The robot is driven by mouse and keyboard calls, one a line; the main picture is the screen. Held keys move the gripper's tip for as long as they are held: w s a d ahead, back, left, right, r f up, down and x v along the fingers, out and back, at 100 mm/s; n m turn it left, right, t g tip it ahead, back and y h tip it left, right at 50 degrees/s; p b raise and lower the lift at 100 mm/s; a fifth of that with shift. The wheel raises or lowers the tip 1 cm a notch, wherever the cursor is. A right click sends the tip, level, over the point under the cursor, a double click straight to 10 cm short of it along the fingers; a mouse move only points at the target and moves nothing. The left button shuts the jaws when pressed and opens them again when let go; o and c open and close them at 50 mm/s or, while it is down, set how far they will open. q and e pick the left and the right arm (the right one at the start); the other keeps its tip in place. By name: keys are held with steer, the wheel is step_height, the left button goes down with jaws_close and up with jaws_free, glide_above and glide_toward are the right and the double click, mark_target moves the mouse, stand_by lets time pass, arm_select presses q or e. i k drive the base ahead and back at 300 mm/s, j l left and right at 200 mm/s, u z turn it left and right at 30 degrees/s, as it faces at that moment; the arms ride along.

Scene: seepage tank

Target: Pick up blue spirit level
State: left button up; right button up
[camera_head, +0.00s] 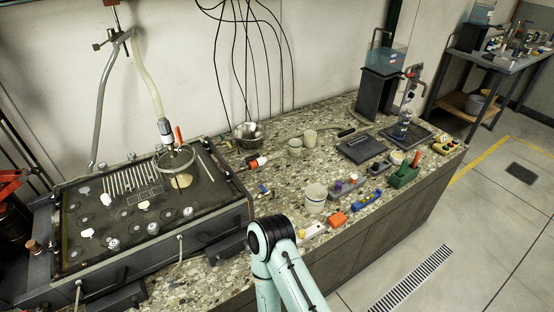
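A blue bar with yellowish parts, which looks like the blue spirit level (366,201), lies near the front edge of the stone-topped counter (290,179). It lies to the right of an orange block and to the left of a green tool. A pale teal arm of mine with a black joint rises at the bottom middle, to the left of and nearer than the blue bar. Neither of my grippers shows in this view.
Close around the bar are the orange block (338,219), a white cup (315,198), a grey rack (347,187) and the green tool (405,172). A black tank tray (215,222) fills the left. A grey floor (450,240) lies beyond the counter's front.

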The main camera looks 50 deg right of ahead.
mark_target(360, 204)
steer(key=z, duration=2.6)
steer(key=i+l+z, duration=0.4)
steer(key=k+j, duration=0.05)
steer(key=j, duration=0.05)
